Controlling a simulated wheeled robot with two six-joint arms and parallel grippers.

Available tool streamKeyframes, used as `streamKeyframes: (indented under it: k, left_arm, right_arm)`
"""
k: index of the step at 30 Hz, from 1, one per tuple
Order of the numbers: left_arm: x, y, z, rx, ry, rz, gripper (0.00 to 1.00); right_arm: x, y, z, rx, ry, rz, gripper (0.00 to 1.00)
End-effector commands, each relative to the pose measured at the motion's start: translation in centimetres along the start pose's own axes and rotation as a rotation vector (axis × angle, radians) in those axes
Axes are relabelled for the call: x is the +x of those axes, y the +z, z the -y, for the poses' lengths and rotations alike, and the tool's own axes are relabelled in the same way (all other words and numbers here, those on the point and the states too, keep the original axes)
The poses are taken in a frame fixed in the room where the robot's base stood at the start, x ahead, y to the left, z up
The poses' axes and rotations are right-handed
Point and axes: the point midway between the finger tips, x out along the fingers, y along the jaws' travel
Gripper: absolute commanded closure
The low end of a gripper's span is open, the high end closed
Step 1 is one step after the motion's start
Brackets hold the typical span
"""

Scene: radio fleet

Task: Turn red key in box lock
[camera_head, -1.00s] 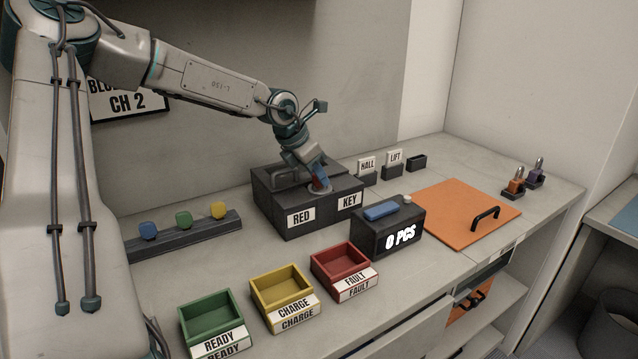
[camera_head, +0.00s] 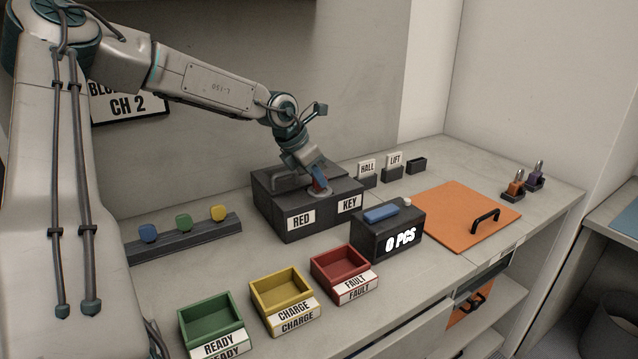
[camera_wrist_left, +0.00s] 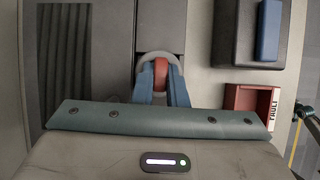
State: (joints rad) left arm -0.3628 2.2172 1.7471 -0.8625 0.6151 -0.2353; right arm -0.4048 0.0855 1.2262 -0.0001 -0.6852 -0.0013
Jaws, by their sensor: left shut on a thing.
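The dark grey lock box (camera_head: 283,222) labelled RED KEY stands on the counter against the back wall. The red key (camera_wrist_left: 161,74) stands in the round pale lock on the box top, and its red head shows in the left wrist view. My left gripper (camera_head: 319,184) reaches down onto the lock from above, its blue fingertips shut on the red key. In the left wrist view the two blue fingers (camera_wrist_left: 161,84) sit on either side of the key head. The key's shaft is hidden in the lock. My right gripper is not in view.
A black counter box (camera_head: 372,240) reading 0 PCS stands just right of the lock box. Green (camera_head: 211,320), yellow (camera_head: 281,288) and red (camera_head: 341,262) trays line the front. A rack (camera_head: 184,238) holds blue, green and yellow keys. An orange hatch (camera_head: 450,215) lies right.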

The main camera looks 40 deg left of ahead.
Motion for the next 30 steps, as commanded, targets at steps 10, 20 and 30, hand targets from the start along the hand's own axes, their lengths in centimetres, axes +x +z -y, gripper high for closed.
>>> streamKeyframes:
  k: [10,20,30]
  left_arm:
    - [-0.2,0.1,-0.2,0.126,-0.07,-0.001,1.0]
    - [0.3,0.0,-0.4,0.326,-0.178,0.001,1.0]
    - [0.1,0.1,-0.4,0.418,-0.229,0.0,1.0]
  right_arm:
    - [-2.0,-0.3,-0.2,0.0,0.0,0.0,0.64]
    - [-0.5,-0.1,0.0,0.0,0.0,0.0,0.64]
    - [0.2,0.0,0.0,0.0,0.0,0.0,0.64]
